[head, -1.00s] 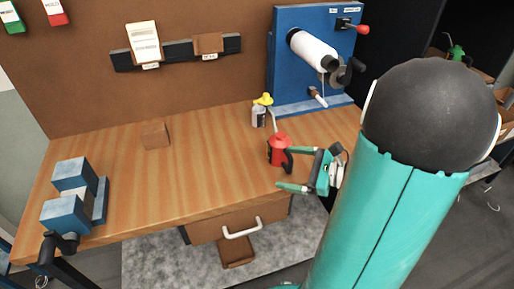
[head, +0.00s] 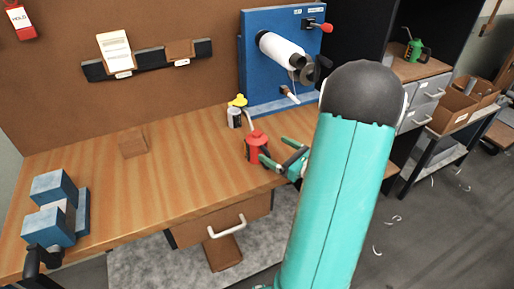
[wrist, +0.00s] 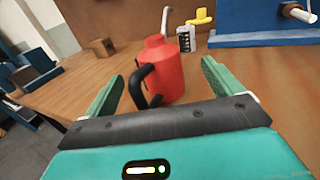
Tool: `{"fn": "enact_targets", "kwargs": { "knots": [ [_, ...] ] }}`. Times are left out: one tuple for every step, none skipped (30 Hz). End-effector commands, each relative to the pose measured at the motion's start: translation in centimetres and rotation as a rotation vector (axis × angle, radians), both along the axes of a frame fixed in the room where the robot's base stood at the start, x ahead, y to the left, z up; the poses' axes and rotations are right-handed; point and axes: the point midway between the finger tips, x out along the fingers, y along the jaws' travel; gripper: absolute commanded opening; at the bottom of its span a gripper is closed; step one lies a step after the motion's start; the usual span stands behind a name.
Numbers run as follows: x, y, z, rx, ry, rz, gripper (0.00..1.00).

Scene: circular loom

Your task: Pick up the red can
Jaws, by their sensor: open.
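The red can (head: 256,147) stands upright on the wooden workbench, with a black handle and a thin spout. In the wrist view the red can (wrist: 166,72) is just ahead, between the lines of the two fingers, its black handle toward me on the left. My gripper (head: 279,152) is open and empty, just right of the can in the head view. In the wrist view my gripper (wrist: 160,88) shows its two green fingers spread apart, one on each side of the can's lower part. My arm hides part of the gripper in the head view.
A blue winding machine (head: 262,80) is at the back of the workbench (head: 190,170). A wooden block (head: 133,143) and a blue vise (head: 55,205) are to the left. The bench between them is clear.

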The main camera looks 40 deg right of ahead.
Motion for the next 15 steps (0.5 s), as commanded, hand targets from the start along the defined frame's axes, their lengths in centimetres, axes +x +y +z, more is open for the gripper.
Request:
{"fn": "enact_targets", "kwargs": {
  "knots": [
    [0.4, 0.2, 0.0, 0.0, -0.001, 0.003, 0.91],
    [0.5, 0.2, 0.0, 0.0, -0.001, 0.003, 0.91],
    [0.7, 0.3, 0.1, 0.0, -0.001, 0.003, 0.91],
    [1.0, 0.4, 0.1, 0.0, -0.001, 0.004, 0.91],
    [1.3, 0.4, 0.1, -0.001, -0.001, 0.005, 0.91],
    [1.7, 0.6, 0.2, -0.001, -0.001, 0.006, 0.91],
    [2.2, 0.7, 0.3, -0.001, -0.001, 0.006, 0.91],
    [2.6, 0.7, 0.3, -0.001, -0.002, 0.006, 0.91],
    [3.3, 0.8, 0.4, -0.002, -0.001, 0.008, 0.91],
    [3.8, 1.0, 0.5, -0.002, -0.001, 0.008, 0.91],
    [4.2, 1.0, 0.4, -0.001, -0.001, 0.007, 0.91],
    [4.8, 1.1, 0.4, -0.001, -0.001, 0.007, 0.91],
    [5.1, 1.1, 0.4, -0.001, 0.0, 0.007, 0.91],
    [5.3, 1.1, 0.4, -0.001, 0.0, 0.006, 0.91],
    [5.5, 1.1, 0.4, -0.001, 0.0, 0.005, 0.91]
  ]
}}
